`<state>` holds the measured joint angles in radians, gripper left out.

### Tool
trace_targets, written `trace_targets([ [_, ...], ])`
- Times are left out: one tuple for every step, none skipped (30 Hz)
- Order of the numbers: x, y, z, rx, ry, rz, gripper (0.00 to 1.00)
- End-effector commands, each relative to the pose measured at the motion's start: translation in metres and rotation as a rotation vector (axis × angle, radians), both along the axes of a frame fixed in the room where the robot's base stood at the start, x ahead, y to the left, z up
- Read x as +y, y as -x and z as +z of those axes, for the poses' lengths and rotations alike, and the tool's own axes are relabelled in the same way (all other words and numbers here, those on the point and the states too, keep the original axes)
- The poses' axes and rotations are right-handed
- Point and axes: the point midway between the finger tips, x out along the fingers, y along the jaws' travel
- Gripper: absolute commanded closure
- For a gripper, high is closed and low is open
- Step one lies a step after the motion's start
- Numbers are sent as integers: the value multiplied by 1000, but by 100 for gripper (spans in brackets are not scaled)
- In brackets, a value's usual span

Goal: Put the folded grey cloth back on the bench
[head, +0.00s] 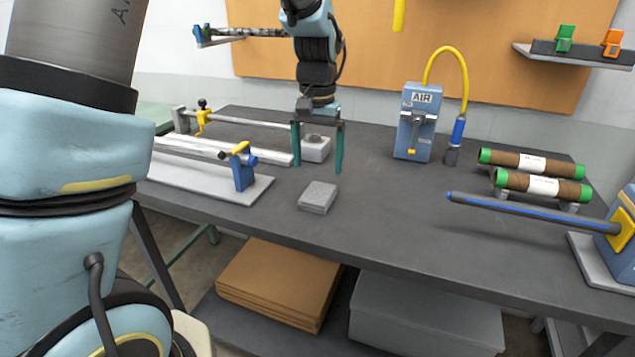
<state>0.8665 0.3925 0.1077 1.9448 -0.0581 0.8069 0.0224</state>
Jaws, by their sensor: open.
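The folded grey cloth (318,196) is a small speckled grey block. It lies flat on the dark grey bench (390,220), near the middle of its front part. My gripper (318,170) points down with its two green fingers wide apart. It is above the bench, behind the cloth in the picture, and apart from it. Nothing is between the fingers in its grip; a small white block with a round grey top (316,150) shows behind them.
A press fixture with rails (200,170) stands left. A blue AIR box (413,125) with a yellow hose stands at the back. Brown rolls (540,185) and a dark rod (530,208) on a blue stand lie right. Free bench surface lies right of the cloth. Cardboard (278,280) lies below.

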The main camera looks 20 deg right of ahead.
Motion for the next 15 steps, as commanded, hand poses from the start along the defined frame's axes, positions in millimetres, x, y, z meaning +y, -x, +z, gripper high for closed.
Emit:
trace_targets([
  [0,0,9,-3,3,0,0],
  [0,0,14,-3,3,-1,0],
  [0,0,20,-3,3,-1,0],
  [-1,-1,24,-3,3,-1,0],
  [0,0,28,-2,2,-1,0],
  [0,0,32,-1,1,-1,0],
  [0,0,34,-1,1,-1,0],
  [0,0,36,-1,1,-1,0],
  [0,0,38,-1,1,-1,0],
  [0,0,40,0,0,-1,0],
  [0,0,40,0,0,-1,0],
  [0,0,41,0,0,-1,0],
  [0,0,41,1,-1,-1,0],
  [0,0,41,1,-1,-1,0],
  [0,0,41,1,-1,-1,0],
])
